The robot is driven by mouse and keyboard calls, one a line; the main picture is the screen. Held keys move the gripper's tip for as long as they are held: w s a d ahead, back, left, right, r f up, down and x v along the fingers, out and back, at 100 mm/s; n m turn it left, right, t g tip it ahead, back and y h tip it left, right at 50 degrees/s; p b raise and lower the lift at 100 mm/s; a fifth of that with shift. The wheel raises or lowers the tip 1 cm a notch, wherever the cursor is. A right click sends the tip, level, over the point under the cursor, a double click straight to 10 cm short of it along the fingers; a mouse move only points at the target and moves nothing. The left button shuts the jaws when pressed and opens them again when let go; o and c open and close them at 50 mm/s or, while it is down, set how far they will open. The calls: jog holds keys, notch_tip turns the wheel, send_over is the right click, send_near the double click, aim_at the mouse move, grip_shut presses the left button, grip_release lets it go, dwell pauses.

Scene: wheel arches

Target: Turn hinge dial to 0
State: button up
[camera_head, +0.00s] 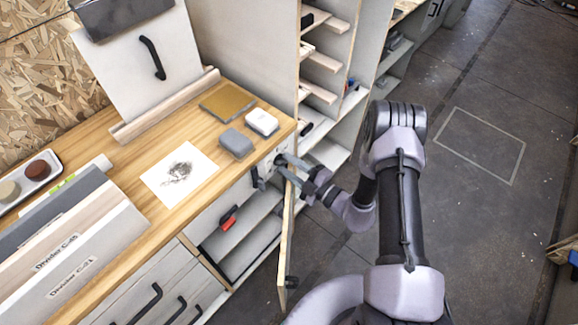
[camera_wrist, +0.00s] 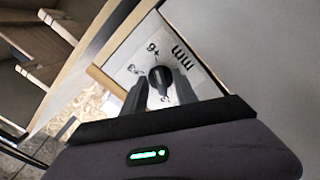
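The hinge dial is a round black knob (camera_wrist: 160,78) on a white plate (camera_wrist: 205,83) in the wrist view. The plate carries dark marks, including "mm" and some that look like plus-signed numbers. The knob's pointing direction is unclear, and the marks below it are partly hidden. My gripper (camera_wrist: 158,88) has one dark finger on each side of the knob, with narrow gaps visible. In the head view my gripper (camera_head: 284,168) is at the workbench's front right corner, fingers apart, and the dial there is mostly hidden.
A cabinet door (camera_head: 286,245) stands open just below my gripper. The wooden worktop (camera_head: 225,185) holds a grey block (camera_head: 236,143), a white block (camera_head: 262,122) and a printed sheet (camera_head: 178,175). Shelves (camera_head: 322,62) stand behind.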

grip_shut()
jog(key=shift+n, duration=0.3)
jog(key=n, duration=0.4)
jog(key=shift+r+n, duration=0.1)
jog(key=shift+n, duration=0.2)
jog(key=n, duration=0.5)
jog(key=shift+n, duration=0.3)
jog(key=n+b, duration=0.1)
jog(key=n, duration=0.5)
jog(key=shift+r, duration=0.15)
jog(key=n+b, duration=0.1)
jog(key=n, duration=0.2)
jog(key=n+b, duration=0.1)
jog(key=n, duration=0.2)
jog(key=shift+s+a+n, duration=0.15)
jog(key=shift+n, duration=0.25)
